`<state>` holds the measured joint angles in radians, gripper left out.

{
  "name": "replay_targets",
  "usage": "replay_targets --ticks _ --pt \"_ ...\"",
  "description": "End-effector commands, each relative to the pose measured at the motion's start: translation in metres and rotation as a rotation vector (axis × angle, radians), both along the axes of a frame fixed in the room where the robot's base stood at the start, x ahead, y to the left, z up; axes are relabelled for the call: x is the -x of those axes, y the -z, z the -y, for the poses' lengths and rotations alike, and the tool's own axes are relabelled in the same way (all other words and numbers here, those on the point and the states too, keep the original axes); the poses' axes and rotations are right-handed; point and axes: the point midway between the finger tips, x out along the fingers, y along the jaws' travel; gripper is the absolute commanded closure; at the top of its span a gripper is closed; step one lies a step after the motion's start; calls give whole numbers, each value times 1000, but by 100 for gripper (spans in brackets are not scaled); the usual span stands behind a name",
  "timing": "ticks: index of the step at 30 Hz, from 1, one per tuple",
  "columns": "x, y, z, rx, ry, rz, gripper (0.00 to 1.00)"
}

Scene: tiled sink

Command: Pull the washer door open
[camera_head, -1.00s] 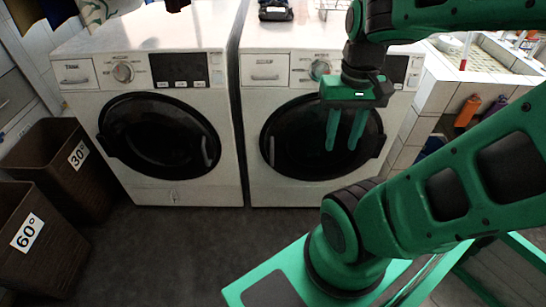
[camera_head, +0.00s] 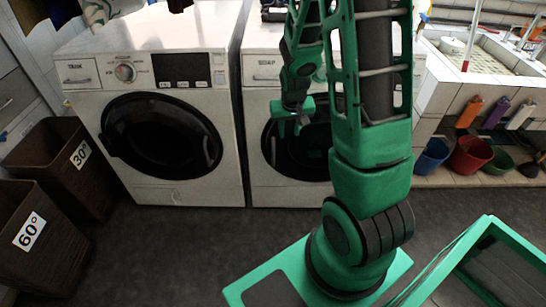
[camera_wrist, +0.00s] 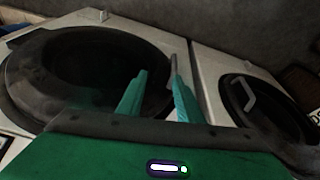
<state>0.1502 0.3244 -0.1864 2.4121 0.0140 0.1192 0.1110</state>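Two white washers stand side by side with round black doors, both looking shut. The right washer (camera_head: 262,98) is partly hidden by my arm. Its door (camera_head: 307,163) has a slim upright handle (camera_head: 271,150) near the left edge. My gripper (camera_head: 290,132) is open, in front of the upper left part of this door. In the wrist view, turned with the floor at the top, the fingers (camera_wrist: 157,80) point at the door (camera_wrist: 85,65). The handle (camera_wrist: 172,70) lies close by the right fingertip; whether they touch I cannot tell. The left washer's door (camera_head: 155,135) has a handle on its right.
Two brown baskets marked 30° (camera_head: 65,160) and 60° (camera_head: 32,240) stand at the left. A tiled sink unit (camera_head: 445,90) is at the right, with buckets (camera_head: 470,158) below. The dark floor (camera_head: 190,245) before the washers is clear.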

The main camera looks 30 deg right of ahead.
Motion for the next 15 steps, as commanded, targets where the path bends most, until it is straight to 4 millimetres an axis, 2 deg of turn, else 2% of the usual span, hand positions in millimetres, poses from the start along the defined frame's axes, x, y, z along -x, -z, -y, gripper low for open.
replay_targets --ticks 1,6,10,15 --pt "-9 20 -2 1 -9 6 67" --pt "-37 70 -7 3 -28 57 67" --pt "-51 97 -11 3 -37 89 67" --pt "-58 115 -15 1 -42 111 67"
